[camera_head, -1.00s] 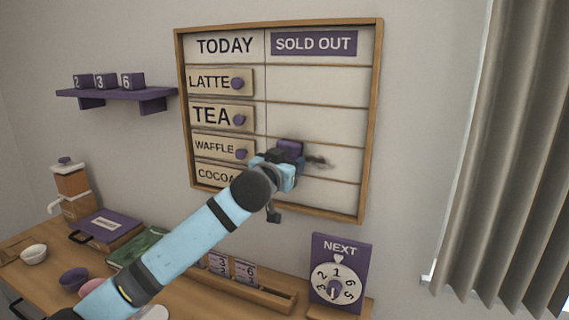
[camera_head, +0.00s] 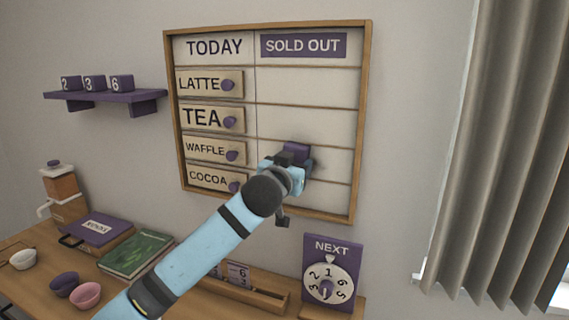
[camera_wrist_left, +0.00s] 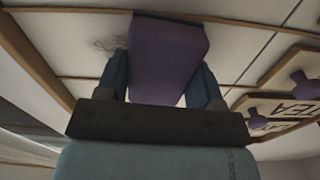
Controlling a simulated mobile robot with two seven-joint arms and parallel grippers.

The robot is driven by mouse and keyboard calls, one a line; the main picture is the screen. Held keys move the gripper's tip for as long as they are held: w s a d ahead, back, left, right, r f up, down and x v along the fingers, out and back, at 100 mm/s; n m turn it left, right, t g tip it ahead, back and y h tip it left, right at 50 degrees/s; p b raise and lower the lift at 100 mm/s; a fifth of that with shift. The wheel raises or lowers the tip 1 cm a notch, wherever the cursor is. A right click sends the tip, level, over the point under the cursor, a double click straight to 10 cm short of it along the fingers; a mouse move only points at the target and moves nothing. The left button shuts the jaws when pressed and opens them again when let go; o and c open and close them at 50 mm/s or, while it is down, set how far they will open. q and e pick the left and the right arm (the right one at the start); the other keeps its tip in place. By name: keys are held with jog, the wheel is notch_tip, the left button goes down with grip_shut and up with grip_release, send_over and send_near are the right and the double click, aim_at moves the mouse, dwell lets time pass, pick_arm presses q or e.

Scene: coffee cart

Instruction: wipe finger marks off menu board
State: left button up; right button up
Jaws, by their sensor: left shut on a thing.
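The menu board (camera_head: 310,88) hangs on the wall in a wooden frame. It has TODAY and SOLD OUT headings and wooden name plates with purple knobs on its left side. My left gripper (camera_head: 297,165) is at the board's lower right part, shut on a purple block-shaped wiper (camera_head: 295,152). In the left wrist view the wiper (camera_wrist_left: 168,55) sits between both fingers, against or very near the board. A grey smudge (camera_wrist_left: 108,44) shows on the board beside the wiper there. In the head view the gripper mostly hides the smudge. My right gripper is not in view.
A purple shelf (camera_head: 105,98) with number blocks is left of the board. A curtain (camera_head: 500,150) hangs at right.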

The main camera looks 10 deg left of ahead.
aim_at(321, 162)
pick_arm(q)
jog(key=shift+s+d+p, duration=0.1)
jog(key=shift+s+d, duration=0.1)
jog(key=shift+d, duration=1)
jog(key=shift+s+d+p, duration=0.1)
jog(key=shift+s+d, duration=0.15)
jog(key=shift+d, duration=1)
jog(key=shift+s+d+p, duration=0.1)
jog(key=shift+s+d, duration=0.1)
jog(key=shift+d, duration=1.1)
jog(key=shift+w, duration=0.1)
jog(key=shift+w+a+r+p, duration=0.15)
jog(key=shift+a+p, duration=0.5)
jog(key=shift+a, duration=0.35)
jog(key=a, duration=0.2)
jog(key=a+p, duration=0.1)
jog(key=shift+w+a, duration=0.35)
jog(key=shift+w+a+p, duration=0.2)
jog(key=shift+a+p, duration=0.35)
jog(key=shift+a, duration=0.35)
jog(key=shift+w+a+p, duration=0.15)
jog(key=shift+a+p, duration=0.35)
jog(key=shift+a, duration=0.4)
jog(key=shift+w+a+f+p, duration=0.1)
jog(key=shift+a+p, duration=0.1)
jog(key=shift+a, duration=0.35)
jog(key=shift+w+a+f+p, duration=0.1)
jog(key=shift+a+p, duration=0.05)
jog(key=shift+a, duration=0.35)
